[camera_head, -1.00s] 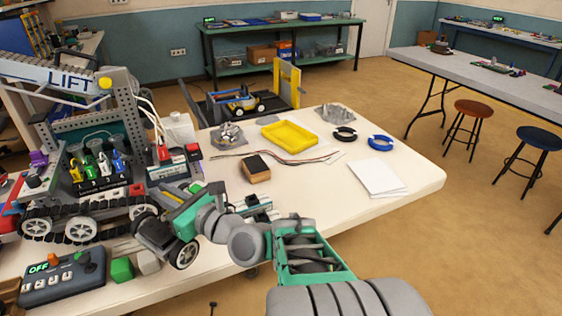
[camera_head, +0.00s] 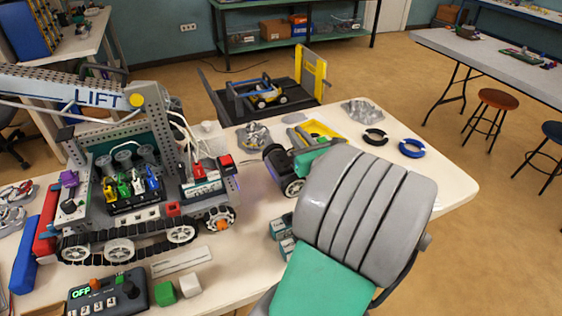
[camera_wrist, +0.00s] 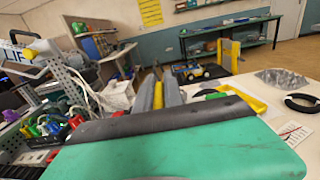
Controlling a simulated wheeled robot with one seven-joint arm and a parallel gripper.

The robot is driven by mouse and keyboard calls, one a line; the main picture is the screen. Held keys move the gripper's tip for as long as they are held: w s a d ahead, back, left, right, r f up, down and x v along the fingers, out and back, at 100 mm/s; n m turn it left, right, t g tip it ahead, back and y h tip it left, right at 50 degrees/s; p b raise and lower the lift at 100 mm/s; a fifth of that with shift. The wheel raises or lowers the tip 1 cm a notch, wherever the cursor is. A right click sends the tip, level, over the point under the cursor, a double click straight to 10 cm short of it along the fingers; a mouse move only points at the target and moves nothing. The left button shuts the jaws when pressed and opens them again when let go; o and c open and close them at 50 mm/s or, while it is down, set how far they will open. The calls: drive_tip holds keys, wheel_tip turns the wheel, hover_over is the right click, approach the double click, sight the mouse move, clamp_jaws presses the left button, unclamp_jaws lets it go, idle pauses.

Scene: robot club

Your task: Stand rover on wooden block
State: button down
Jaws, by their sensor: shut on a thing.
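The rover (camera_head: 292,187), with dark wheels and a dark body, is at my gripper (camera_head: 298,162) in the head view. My gripper is shut on it, above the middle of the white table. Its far side is hidden by my arm. I cannot tell whether the rover touches anything below. The wooden block does not show now; the rover and my arm cover the area where it lay. In the wrist view, two grey fingers of my gripper (camera_wrist: 158,95) show close together beyond a green housing, with a yellow strip between them; the rover is not clear there.
The large LIFT robot (camera_head: 130,195) stands close on the left. A control box (camera_head: 107,295), a green cube (camera_head: 165,292) and a white cube (camera_head: 189,285) lie in front. Behind are a yellow tray (camera_head: 322,128), a black ring (camera_head: 375,137) and a blue ring (camera_head: 412,148).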

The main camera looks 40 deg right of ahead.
drive_tip(key=w+d+f+b, duration=0.1)
drive_tip(key=w+d+f, duration=0.1)
drive_tip(key=w+f, duration=0.4)
drive_tip(key=w+d+f+b, duration=0.1)
drive_tip(key=w+d+f, duration=0.2)
drive_tip(key=w+f, duration=0.3)
drive_tip(key=shift+w+d+f, duration=0.25)
drive_tip(key=shift+w+d, duration=0.05)
drive_tip(key=shift+w, duration=0.1)
drive_tip(key=shift+f+b, duration=0.3)
drive_tip(key=shift+f, duration=0.4)
drive_tip(key=c, duration=1.5)
unclamp_jaws()
drive_tip(key=shift+a+f, duration=0.1)
drive_tip(key=shift+o, duration=0.2)
